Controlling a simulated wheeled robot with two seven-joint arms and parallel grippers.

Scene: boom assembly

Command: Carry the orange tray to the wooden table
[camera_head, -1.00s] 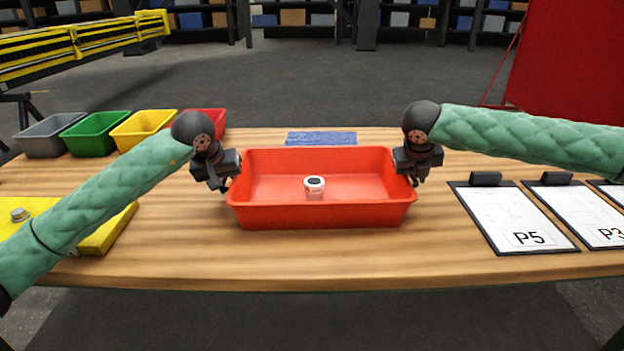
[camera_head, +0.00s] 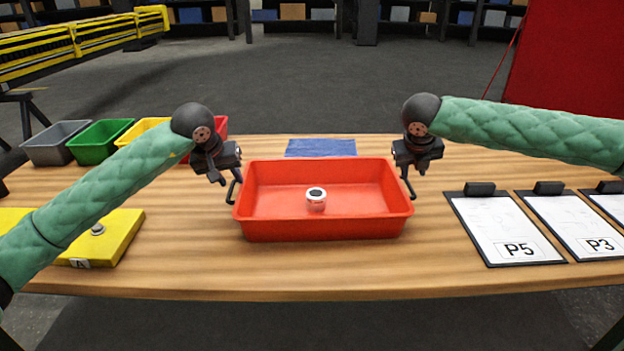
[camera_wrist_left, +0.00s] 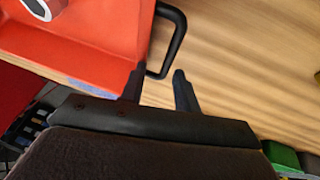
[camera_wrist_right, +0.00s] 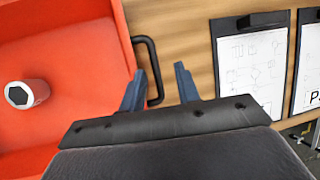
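The orange tray (camera_head: 322,227) rests on the wooden table (camera_head: 330,268), with a small white cup-like part with a dark top (camera_head: 316,200) inside it. My left gripper (camera_head: 226,178) is just above the tray's left side; in the left wrist view its open fingers (camera_wrist_left: 158,82) are on either side of the black handle (camera_wrist_left: 178,40), apart from it. My right gripper (camera_head: 409,172) is just above the right side; in the right wrist view its open fingers (camera_wrist_right: 160,80) straddle the other black handle (camera_wrist_right: 153,60). Both grippers are empty.
Grey (camera_head: 58,143), green (camera_head: 99,142), yellow and red bins stand at the back left. A yellow block (camera_head: 120,236) lies at left. A blue mat (camera_head: 321,147) is behind the tray. Clipboards, including P5 (camera_head: 505,228) and P3 (camera_head: 580,225), lie at right.

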